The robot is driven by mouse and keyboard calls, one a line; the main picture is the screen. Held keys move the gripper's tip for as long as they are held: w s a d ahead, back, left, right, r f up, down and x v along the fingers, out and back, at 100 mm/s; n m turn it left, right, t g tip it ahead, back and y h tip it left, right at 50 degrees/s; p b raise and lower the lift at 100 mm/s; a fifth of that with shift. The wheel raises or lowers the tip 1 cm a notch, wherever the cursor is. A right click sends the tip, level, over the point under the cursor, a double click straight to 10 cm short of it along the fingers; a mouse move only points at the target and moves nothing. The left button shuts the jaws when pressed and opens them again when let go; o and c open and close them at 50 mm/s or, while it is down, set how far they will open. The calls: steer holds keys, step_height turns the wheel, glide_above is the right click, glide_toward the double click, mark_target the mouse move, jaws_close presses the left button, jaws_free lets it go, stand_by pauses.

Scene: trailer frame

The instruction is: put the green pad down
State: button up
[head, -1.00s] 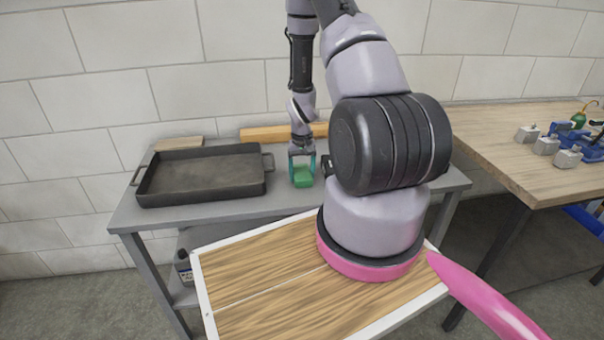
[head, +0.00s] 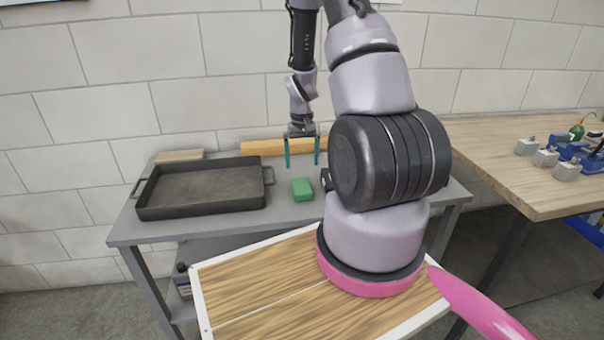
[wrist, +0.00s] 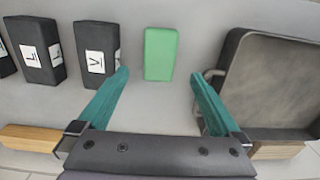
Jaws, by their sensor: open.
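The green pad (head: 302,189) lies on the grey table (head: 228,227), to the right of the black tray. It also shows in the wrist view (wrist: 160,54), lying flat beyond my fingertips. My gripper (head: 302,165) is open and empty above the table, higher than the pad and apart from it. In the wrist view my two teal fingers (wrist: 158,80) are spread wide, with the pad between their lines and clear of both.
A black tray (head: 145,207) with handles stands left of the pad. A long wooden bar (head: 262,146) lies at the back by the wall. Black labelled blocks (wrist: 97,50) sit beside the pad. A wooden workbench (head: 500,170) with metal blocks is at the right.

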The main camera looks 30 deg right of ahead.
steer(key=s+a+r+t, duration=0.2)
steer(key=a+r, duration=0.1)
steer(key=r, duration=0.9)
steer(key=s+a+r+t, duration=0.1)
steer(key=a+r, duration=0.2)
steer(key=r, duration=0.9)
steer(key=s+a+r+m+t+y, duration=0.1)
steer(key=s+a+r+t, duration=0.3)
steer(key=s+r, duration=1)
steer(key=s+a+y, duration=0.1)
steer(key=s+a, duration=0.1)
steer(key=a, duration=0.1)
steer(key=shift+s+a+r, duration=0.15)
steer(key=shift+s+r, duration=0.05)
steer(key=shift+r, duration=0.2)
